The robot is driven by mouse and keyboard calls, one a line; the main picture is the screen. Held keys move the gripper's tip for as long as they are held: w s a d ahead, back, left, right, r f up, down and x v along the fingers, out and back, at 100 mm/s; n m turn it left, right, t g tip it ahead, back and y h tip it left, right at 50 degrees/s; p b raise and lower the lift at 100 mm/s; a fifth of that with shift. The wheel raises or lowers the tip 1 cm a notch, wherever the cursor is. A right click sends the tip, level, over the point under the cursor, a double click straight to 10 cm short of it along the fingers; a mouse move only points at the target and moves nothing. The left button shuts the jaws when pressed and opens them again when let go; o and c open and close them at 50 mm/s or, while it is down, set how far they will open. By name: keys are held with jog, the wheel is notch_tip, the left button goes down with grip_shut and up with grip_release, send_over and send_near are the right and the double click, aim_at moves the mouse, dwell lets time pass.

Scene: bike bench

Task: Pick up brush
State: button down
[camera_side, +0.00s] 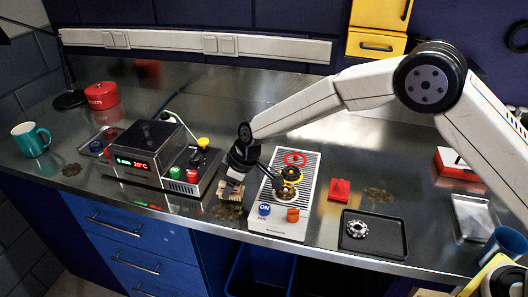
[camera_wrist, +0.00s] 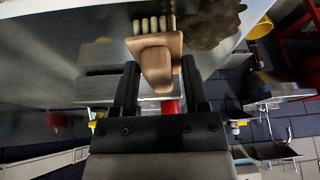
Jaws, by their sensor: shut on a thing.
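The brush (camera_wrist: 155,62) has a pale wooden body and a row of light bristles at its far end in the wrist view. My gripper (camera_wrist: 160,80) is shut on it, with one dark finger on each side of the wooden part. In the side view the brush (camera_side: 232,188) is below my gripper (camera_side: 238,172), between the grey control box and the white slotted panel. It looks close to the bench top over a dark stain; I cannot tell whether it touches the surface.
The grey box with a display (camera_side: 155,150) stands left of my gripper. The white panel (camera_side: 277,225) with coloured rings and knobs lies to the right. A dark tray (camera_side: 386,248) holds a metal gear-like part. A red block (camera_side: 339,190) sits behind it. A teal mug (camera_side: 31,140) stands far left.

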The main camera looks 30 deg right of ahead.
jog(key=s+d+r, duration=0.5)
jog(key=s+r, duration=0.7)
jog(key=s, duration=0.1)
jog(key=shift+d, duration=0.15)
jog(key=shift+r, duration=0.1)
jog(key=shift+w, duration=0.1)
dwell(0.6)
jog(key=w+d+r, duration=0.1)
jog(key=w+d, duration=0.7)
jog(key=w, duration=0.1)
jog(key=shift+w+d, duration=0.2)
jog(key=shift+w, duration=0.2)
